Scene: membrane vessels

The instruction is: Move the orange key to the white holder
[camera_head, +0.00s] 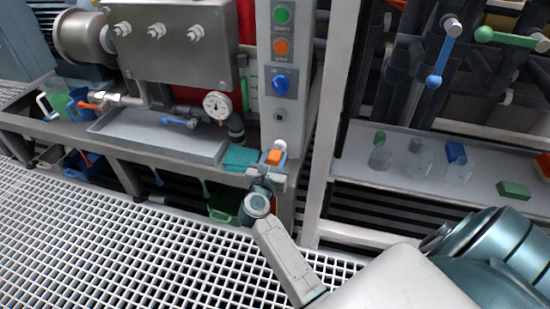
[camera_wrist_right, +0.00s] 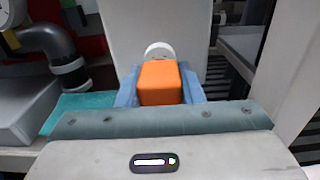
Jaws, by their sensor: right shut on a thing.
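The orange key (camera_head: 275,157) is a small orange block between the fingers of my right gripper (camera_head: 268,166). In the right wrist view the orange key (camera_wrist_right: 161,83) sits between two blue-grey fingers, which are shut on it. A white round piece, which looks like the white holder (camera_head: 281,144), is on the grey panel just behind and above the key. In the right wrist view the white holder (camera_wrist_right: 158,49) shows behind the key, its lower part hidden. I cannot tell whether key and holder touch. My left gripper is not in view.
The grey panel (camera_head: 283,95) carries a green button, an orange button and a blue knob above the holder. A teal cloth-like item (camera_head: 240,158) lies on the bench left of my gripper. A pale upright post (camera_head: 340,100) stands to the right.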

